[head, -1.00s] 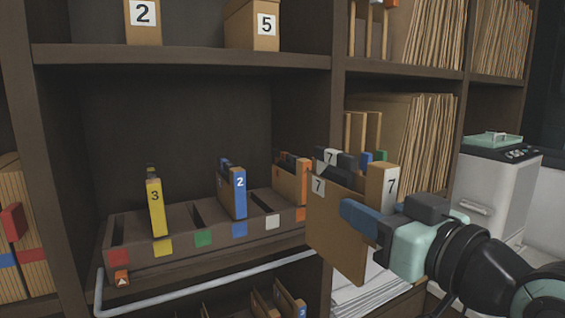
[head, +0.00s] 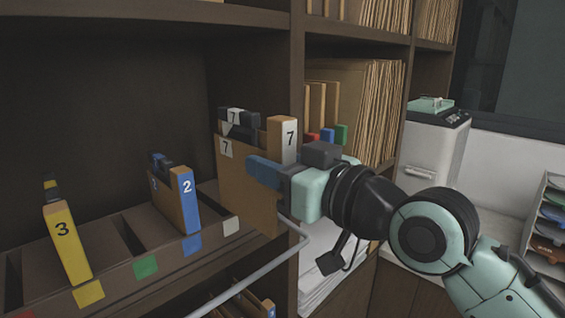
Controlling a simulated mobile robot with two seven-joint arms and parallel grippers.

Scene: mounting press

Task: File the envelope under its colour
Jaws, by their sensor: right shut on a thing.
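My right gripper (head: 268,172), with blue fingertips, is shut on a brown envelope (head: 246,190). The envelope is upright and carries a white label with a 7 on its face; a pale spine marked 7 (head: 283,140) is at its right edge. It is in front of the right end of a slotted rack (head: 115,290). The rack's front has yellow (head: 89,293), green (head: 146,267), blue (head: 192,244) and white (head: 231,226) squares. I cannot tell whether the envelope touches the rack. My left gripper is not in view.
A yellow divider marked 3 (head: 67,243) and a blue one marked 2 (head: 186,199) stand in the rack. A grey rail (head: 250,278) runs along its front. A shelf post (head: 297,70) stands just right of the envelope. A slot between the yellow and blue dividers looks empty.

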